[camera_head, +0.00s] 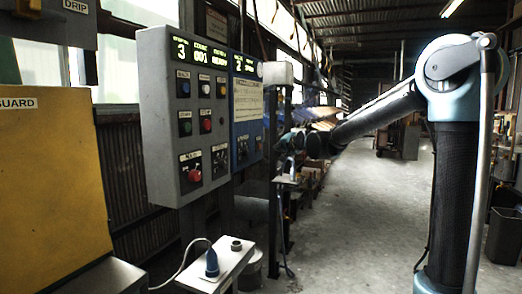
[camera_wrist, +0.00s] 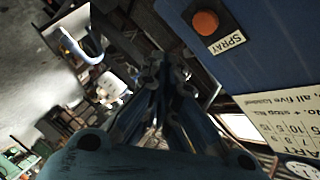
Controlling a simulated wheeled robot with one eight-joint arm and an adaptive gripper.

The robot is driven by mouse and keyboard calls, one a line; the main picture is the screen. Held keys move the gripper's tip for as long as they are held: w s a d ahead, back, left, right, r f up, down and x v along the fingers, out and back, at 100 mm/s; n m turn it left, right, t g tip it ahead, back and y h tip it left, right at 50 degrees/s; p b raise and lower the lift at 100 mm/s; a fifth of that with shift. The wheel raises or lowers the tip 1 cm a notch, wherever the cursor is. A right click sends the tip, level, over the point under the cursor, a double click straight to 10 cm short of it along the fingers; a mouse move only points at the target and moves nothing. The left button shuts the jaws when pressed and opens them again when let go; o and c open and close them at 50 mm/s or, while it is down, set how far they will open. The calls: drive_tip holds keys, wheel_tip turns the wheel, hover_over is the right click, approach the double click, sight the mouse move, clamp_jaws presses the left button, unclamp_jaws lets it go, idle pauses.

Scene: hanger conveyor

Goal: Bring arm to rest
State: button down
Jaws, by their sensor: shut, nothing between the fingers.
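My gripper (camera_wrist: 165,68) shows in the wrist view with its two fingers close together and nothing between them. In the head view my arm (camera_head: 375,112) reaches left from the column, with its wrist (camera_head: 318,146) just right of the blue control panel (camera_head: 246,105). The gripper end is small and dark there, and its fingers cannot be made out. The wrist view shows the blue panel (camera_wrist: 228,70) close on the right, with an orange button (camera_wrist: 205,22) labelled SPRAY. The fingers appear apart from the panel.
A grey control box (camera_head: 160,120) with lit displays and several buttons stands in front of the blue panel. A yellow guard (camera_head: 50,165) is at far left. A white box (camera_head: 222,262) with a blue plug (camera_head: 212,264) sits low in front. The concrete floor (camera_head: 350,215) is open in the middle.

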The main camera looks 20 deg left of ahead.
drive_tip(key=s+d+f+n+g+h, duration=0.15)
drive_tip(key=s+d+f, duration=0.3)
drive_tip(key=d, duration=0.65)
drive_tip(key=s+d+f+g+h, duration=0.1)
drive_tip(key=s+d+f+h, duration=0.4)
drive_tip(key=d, duration=0.6)
drive_tip(key=s+d+f+n+g, duration=0.1)
drive_tip(key=s+d+f, duration=0.2)
drive_tip(key=s+d, duration=0.55)
drive_tip(key=s+d+f+g+h, duration=0.2)
drive_tip(key=s+d+f, duration=0.6)
drive_tip(key=s, duration=0.4)
drive_tip(key=s+d+f+n+g+h, duration=0.1)
drive_tip(key=s+d+f+g, duration=0.3)
drive_tip(key=s+d+f, duration=0.5)
drive_tip(key=s+d, duration=0.2)
drive_tip(key=shift+s+f+h, duration=0.3)
drive_tip(key=shift+s+h, duration=0.05)
drive_tip(key=shift+s, duration=0.05)
drive_tip(key=shift+d, duration=0.1)
drive_tip(key=shift+w+f, duration=0.2)
drive_tip(key=shift+w, duration=0.25)
